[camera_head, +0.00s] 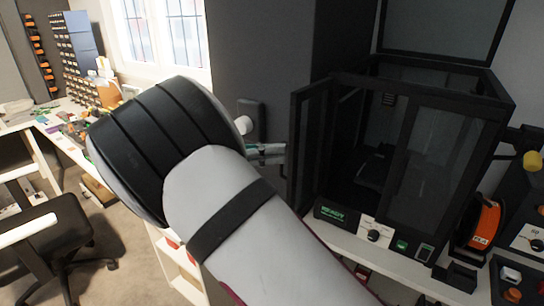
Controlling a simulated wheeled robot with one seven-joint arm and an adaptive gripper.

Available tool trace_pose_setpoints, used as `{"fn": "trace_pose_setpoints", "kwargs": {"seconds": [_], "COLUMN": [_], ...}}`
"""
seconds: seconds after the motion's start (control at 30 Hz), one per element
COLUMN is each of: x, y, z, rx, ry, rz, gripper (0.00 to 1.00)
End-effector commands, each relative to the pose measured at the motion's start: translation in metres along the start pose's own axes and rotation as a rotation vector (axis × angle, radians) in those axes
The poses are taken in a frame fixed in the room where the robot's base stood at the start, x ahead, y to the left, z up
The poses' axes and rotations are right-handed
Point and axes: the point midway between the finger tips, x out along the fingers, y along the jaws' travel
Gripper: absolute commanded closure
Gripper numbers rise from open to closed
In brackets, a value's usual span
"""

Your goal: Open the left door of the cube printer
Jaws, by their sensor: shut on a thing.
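The cube printer (497,90) is a black-framed box with clear panels on the right of the head view. Its left door (308,145) is swung outward from the front, leaving the left half of the front open. Its right door (435,165) is closed. My gripper (276,153) is at the outer side of the left door, at about mid-height, and shut on the door's handle. My large arm covers most of the gripper, and the fingertips and handle are hardly visible.
The printer stands on a white table (385,262) with a green READY display and knob (373,236) below its doors. An orange spool (485,224) is to the right. A black chair (50,245) and a cluttered bench (60,135) are at left. A dark column (262,50) rises behind my arm.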

Motion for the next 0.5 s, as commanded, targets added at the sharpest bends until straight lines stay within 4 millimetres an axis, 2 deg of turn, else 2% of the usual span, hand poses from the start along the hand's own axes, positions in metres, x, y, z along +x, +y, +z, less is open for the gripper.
{"fn": "trace_pose_setpoints", "kwargs": {"seconds": [0.03,0.43,0.47,0.5], "x": [0.0173,0.0175,0.0176,0.0177], "y": [0.0082,0.0075,0.0075,0.0074], "z": [0.0016,0.0021,0.0021,0.002], "rx": [0.002,-0.002,-0.002,-0.002], "ry": [-0.01,-0.012,-0.012,-0.012], "rz": [-0.018,-0.025,-0.025,-0.025], "gripper": [1.0,1.0,0.8,0.72]}}
